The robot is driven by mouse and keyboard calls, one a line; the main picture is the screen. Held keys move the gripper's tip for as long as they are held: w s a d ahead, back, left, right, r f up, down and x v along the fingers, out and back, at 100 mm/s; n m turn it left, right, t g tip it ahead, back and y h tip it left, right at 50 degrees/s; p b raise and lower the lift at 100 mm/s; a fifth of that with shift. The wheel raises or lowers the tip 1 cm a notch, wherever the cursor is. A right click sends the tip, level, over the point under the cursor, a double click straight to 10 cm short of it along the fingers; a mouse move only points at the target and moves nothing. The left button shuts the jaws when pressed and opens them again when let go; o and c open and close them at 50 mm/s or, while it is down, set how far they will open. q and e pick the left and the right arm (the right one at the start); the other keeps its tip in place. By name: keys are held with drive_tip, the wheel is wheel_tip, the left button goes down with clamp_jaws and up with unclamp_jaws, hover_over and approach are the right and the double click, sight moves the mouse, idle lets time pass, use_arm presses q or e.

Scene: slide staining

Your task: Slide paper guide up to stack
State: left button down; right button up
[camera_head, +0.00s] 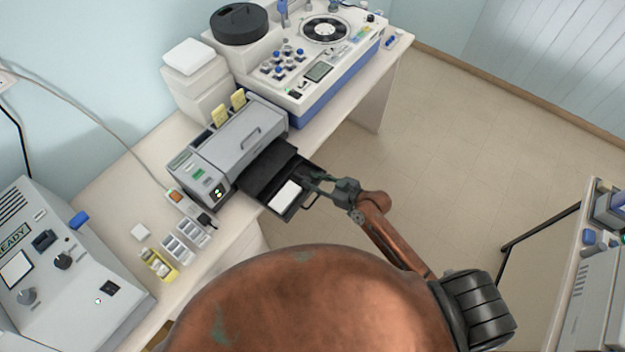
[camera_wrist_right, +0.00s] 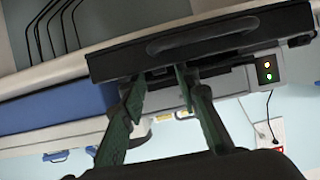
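A grey printer-like machine (camera_head: 228,150) stands on the bench with a black tray (camera_head: 288,208) pulled out at its front. A white paper stack (camera_head: 287,194) lies in the tray. My right gripper (camera_head: 314,178) is at the tray's right side, beside the stack. In the right wrist view its two fingers (camera_wrist_right: 160,88) are apart and reach past the tray's front panel (camera_wrist_right: 200,42), which has a curved handle. I see nothing clearly held between them. The paper guide cannot be made out from the dark tray and fingers. My left gripper is not in view.
A blue-and-white machine with a reel (camera_head: 325,30) stands behind the printer. A grey console (camera_head: 60,270) is at the left. Small trays (camera_head: 180,245) and a yellow holder (camera_head: 158,265) lie left of the printer tray. The floor right of the bench is clear.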

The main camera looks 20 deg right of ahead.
drive_tip(key=v, duration=1.1)
drive_tip(key=shift+d, duration=0.15)
drive_tip(key=shift+s, duration=0.15)
